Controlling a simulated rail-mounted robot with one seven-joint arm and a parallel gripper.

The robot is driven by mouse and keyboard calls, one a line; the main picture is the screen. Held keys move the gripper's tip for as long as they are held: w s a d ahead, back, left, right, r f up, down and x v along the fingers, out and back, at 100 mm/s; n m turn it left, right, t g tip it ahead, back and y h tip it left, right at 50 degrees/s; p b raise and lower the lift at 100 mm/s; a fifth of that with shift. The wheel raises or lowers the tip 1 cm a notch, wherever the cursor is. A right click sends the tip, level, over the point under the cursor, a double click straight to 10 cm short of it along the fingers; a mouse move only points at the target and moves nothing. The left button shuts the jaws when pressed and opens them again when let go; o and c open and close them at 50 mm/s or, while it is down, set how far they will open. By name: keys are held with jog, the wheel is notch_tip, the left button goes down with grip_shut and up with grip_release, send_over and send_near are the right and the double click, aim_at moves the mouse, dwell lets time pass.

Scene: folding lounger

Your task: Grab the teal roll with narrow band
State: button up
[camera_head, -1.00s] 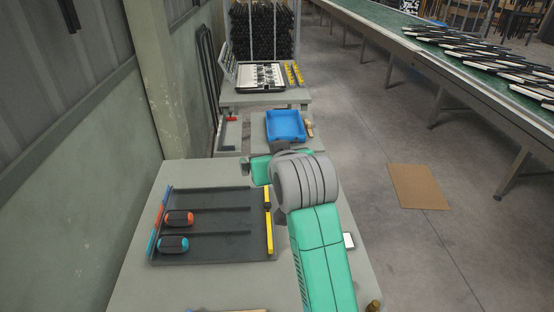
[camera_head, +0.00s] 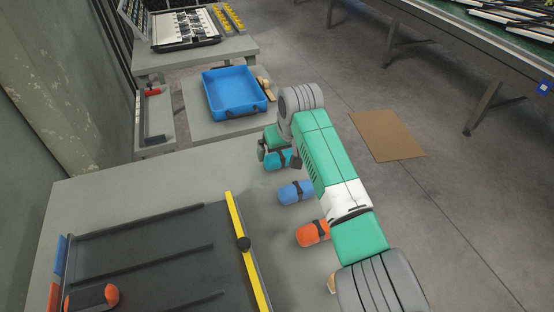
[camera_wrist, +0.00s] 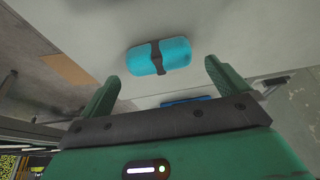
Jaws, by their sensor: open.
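The teal roll (camera_head: 274,162) lies on the grey table near its far right edge, partly hidden by my gripper. In the wrist view the teal roll (camera_wrist: 143,60) shows a dark band around its middle, with teal on both sides. It lies ahead of my gripper (camera_wrist: 163,82), between the lines of the two green fingers, with a gap to them. My gripper (camera_head: 277,154) is open and empty, close to the teal roll in the head view.
A blue roll (camera_head: 290,194) and an orange roll (camera_head: 307,235) lie nearer along the table's right side. A dark rack (camera_head: 150,255) with a yellow bar (camera_head: 248,252) holds an orange-ended roll (camera_head: 88,298). A blue tray (camera_head: 231,88) stands beyond the table.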

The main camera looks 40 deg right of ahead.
aim_at(281, 155)
jog(key=shift+w+f, duration=0.15)
jog(key=shift+f, duration=0.05)
jog(key=b+x, duration=0.4)
jog(key=x, duration=0.1)
jog(key=shift+w+d, duration=0.15)
jog(key=shift+d, duration=0.05)
jog(key=c, duration=0.7)
notch_tip(281, 155, up, 10)
jog(key=p, duration=0.4)
jog(key=shift+c, duration=0.2)
